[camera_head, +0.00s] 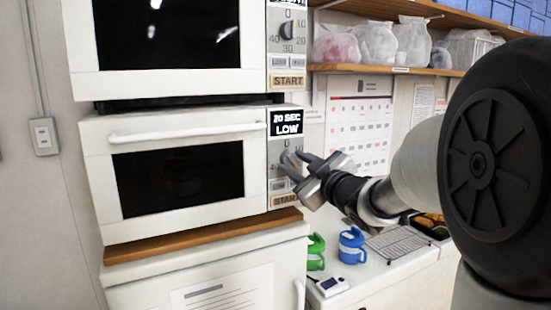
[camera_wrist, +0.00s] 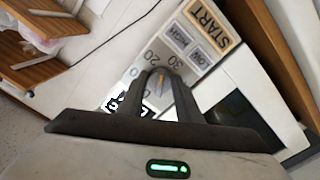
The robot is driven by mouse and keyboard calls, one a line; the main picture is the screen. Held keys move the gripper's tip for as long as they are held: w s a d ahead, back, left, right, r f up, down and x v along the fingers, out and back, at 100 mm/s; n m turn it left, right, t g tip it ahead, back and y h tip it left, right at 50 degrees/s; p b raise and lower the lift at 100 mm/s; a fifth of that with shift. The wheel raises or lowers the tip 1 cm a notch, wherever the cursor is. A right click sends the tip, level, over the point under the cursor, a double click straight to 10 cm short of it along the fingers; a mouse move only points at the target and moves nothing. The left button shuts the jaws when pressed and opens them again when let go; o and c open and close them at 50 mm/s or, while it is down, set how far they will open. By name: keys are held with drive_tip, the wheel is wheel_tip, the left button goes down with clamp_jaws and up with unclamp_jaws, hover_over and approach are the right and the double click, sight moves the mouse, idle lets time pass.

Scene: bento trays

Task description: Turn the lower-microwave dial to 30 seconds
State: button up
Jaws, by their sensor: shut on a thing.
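The lower microwave (camera_head: 95,185) is white with a dark window and a control panel on its right side. Its display (camera_head: 287,123) reads "20 SEC LOW". My gripper (camera_head: 290,165) is at the panel, just under the display, with its fingers around the dial. In the wrist view the fingers are shut on the dial (camera_wrist: 158,78), which has an orange pointer mark. The numbers 20 and 30 show beside the dial there. The START button (camera_wrist: 208,20) also shows in the wrist view. My fingers hide part of the dial in both views.
An upper microwave (camera_head: 255,60) sits directly above, with its own dial. Shelves with bags hang at upper right.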

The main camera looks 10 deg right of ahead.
drive_tip(key=m+p, duration=0.3)
drive_tip(key=m, duration=0.3)
drive_tip(key=shift+a+r, duration=0.1)
drive_tip(key=shift+a, duration=0.05)
drive_tip(key=shift+m, duration=0.4)
drive_tip(key=o, duration=1)
